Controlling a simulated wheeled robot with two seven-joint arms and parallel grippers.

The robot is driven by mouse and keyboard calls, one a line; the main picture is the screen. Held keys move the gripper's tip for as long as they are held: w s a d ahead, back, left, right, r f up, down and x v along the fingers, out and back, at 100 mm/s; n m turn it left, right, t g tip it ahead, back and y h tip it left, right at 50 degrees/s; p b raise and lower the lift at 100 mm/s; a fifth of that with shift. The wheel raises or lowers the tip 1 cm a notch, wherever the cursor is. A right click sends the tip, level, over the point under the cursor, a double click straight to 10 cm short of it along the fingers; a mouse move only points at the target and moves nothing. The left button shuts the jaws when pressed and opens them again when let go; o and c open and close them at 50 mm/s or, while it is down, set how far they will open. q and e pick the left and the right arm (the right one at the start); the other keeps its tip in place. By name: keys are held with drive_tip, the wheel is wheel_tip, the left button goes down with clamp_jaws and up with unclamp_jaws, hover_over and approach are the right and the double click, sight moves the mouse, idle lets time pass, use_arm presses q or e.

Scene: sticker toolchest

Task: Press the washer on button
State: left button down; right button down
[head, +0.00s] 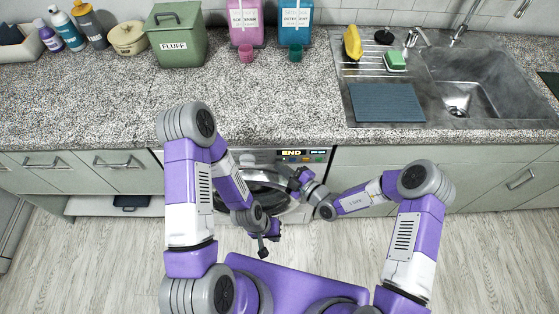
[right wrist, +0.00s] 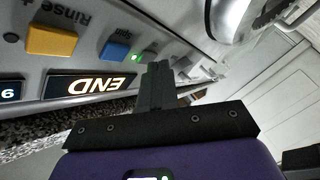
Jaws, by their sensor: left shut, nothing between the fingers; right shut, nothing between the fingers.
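The washer (head: 250,160) sits under the counter, with a round glass door and a control panel along its top. Its display (head: 291,153) reads END; in the right wrist view the display (right wrist: 92,88) appears upside down. That view also shows an orange button (right wrist: 50,40) under "Rinse+", a blue button (right wrist: 115,52) and small green lights (right wrist: 136,57). My right gripper (head: 293,178) is shut and empty in front of the panel; its fingertips (right wrist: 157,70) are beside the blue button and lights. I cannot tell whether they touch. My left gripper (head: 263,248) is shut and empty, lower and away from the washer.
The speckled counter (head: 270,110) overhangs the washer. On it stand a green FLUFF bin (head: 178,50), pink (head: 245,20) and blue (head: 295,20) detergent dispensers, and a sink (head: 465,85) at right. Cabinets (head: 390,158) flank the washer. The floor in front is clear.

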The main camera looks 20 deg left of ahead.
drive_tip(key=shift+w, duration=0.1)
idle(0.3)
drive_tip(key=shift+s+d+p, duration=0.15)
drive_tip(key=shift+s+p, duration=0.25)
drive_tip(key=shift+s, duration=0.15)
drive_tip(key=s+d+p, duration=0.1)
drive_tip(key=s+p, duration=0.1)
drive_tip(key=s, duration=0.3)
drive_tip(key=shift+s+d+p, duration=0.35)
drive_tip(key=shift+s+p, duration=0.05)
idle(0.5)
